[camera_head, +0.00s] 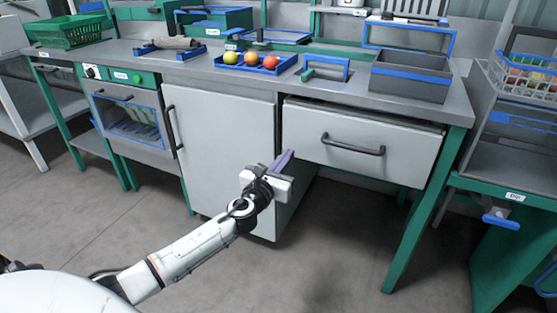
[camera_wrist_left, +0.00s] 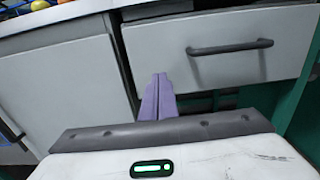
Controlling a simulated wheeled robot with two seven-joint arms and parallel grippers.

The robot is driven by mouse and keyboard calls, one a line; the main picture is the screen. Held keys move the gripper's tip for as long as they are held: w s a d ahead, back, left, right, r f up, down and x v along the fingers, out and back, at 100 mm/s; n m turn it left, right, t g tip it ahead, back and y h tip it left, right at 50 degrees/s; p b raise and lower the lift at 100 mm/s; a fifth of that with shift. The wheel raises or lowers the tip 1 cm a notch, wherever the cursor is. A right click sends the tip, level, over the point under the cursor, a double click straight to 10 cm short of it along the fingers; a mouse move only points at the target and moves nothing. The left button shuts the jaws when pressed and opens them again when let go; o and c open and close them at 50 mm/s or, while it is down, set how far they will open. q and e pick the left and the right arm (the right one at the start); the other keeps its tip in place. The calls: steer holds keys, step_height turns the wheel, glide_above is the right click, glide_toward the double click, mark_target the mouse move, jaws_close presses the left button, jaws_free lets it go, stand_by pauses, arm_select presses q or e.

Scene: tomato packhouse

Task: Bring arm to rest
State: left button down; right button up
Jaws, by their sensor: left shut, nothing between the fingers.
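My left gripper (camera_head: 287,158) is in front of the workbench, near the gap between the cabinet door (camera_head: 222,150) and the drawer (camera_head: 362,142). Its purple fingers are shut together with nothing between them. In the left wrist view the shut fingers (camera_wrist_left: 158,98) point up toward the drawer front (camera_wrist_left: 220,55), left of the drawer handle (camera_wrist_left: 230,46). The drawer appears pulled out a little. My left arm reaches in from the lower left. My right gripper is in neither view.
On the worktop stand a blue tray (camera_head: 284,67) with tomatoes, a grey and blue box (camera_head: 408,82) and a green crate (camera_head: 67,31). An oven-like unit (camera_head: 130,113) is at left. A wire basket (camera_head: 525,80) stands at right. The floor (camera_head: 320,260) ahead is clear.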

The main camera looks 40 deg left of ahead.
arm_select(q)
steer(key=s+d+f+n+g+h, duration=0.3)
steer(key=s+d+f+n, duration=0.65)
steer(key=s+n, duration=0.3)
steer(key=s+d+f+n+g+h, duration=0.2)
steer(key=s+d+f+n+g, duration=0.2)
steer(key=s+d+f+n, duration=0.8)
steer(key=s+d+r+n+g+h, duration=0.1)
steer(key=s+d+r+n, duration=0.15)
steer(key=s+n, duration=0.2)
steer(key=s+d+r+n+h, duration=0.1)
steer(key=s+d+n, duration=0.2)
steer(key=s, duration=0.2)
step_height(320, 180, up, 8)
steer(key=a+g+p, duration=0.1)
steer(key=p, duration=1.3)
steer(key=shift+s+r+m+p, duration=0.25)
steer(key=shift+m+p, duration=0.15)
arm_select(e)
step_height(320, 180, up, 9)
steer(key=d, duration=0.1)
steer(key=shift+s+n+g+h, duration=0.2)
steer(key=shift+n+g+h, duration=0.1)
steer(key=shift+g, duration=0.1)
